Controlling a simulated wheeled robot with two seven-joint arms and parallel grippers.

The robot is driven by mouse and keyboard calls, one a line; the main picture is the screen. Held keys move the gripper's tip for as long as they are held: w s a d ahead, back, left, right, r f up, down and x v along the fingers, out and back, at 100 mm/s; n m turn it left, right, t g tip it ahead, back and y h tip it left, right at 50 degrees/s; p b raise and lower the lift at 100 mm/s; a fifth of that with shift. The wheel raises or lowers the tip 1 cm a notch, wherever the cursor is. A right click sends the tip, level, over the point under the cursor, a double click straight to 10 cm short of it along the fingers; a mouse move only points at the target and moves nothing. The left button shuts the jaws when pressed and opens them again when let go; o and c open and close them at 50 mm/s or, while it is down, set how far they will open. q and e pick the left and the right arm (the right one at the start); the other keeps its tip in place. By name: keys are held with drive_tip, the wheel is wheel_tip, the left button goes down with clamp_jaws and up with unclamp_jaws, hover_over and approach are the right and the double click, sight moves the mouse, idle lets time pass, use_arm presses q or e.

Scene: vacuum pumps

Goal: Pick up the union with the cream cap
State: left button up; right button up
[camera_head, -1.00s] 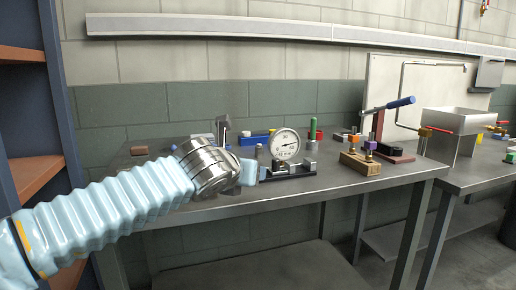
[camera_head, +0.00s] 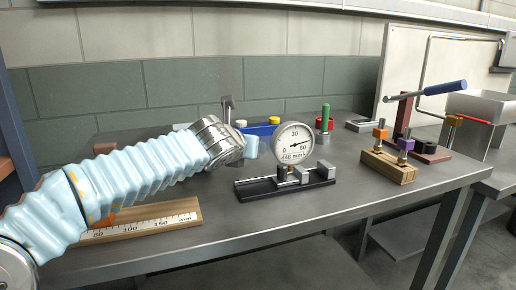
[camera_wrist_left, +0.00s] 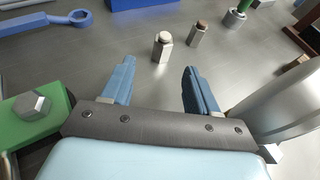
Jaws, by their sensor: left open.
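The union with the cream cap (camera_wrist_left: 162,46) stands upright on the table in the left wrist view. A similar union with a brown cap (camera_wrist_left: 200,33) stands just beyond it to the right. My left gripper (camera_wrist_left: 158,68) is open and empty, its two blue fingers pointing toward the cream-capped union, which shows between and slightly beyond the fingertips. In the head view my left gripper (camera_head: 250,147) is left of the dial gauge, and I cannot make out either union there. My right gripper is not in view.
The dial gauge (camera_head: 295,144) on its black base is close on the right. A green block with a hex bolt (camera_wrist_left: 32,107) and a blue wrench (camera_wrist_left: 50,20) lie left. A blue holder (camera_head: 259,129) is behind, and a wooden ruler (camera_head: 145,222) lies near the front edge.

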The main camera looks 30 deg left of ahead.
use_arm(q)
drive_tip(key=x, duration=0.7)
drive_tip(key=shift+w, duration=0.45)
drive_tip(key=shift+r, duration=0.1)
clamp_jaws()
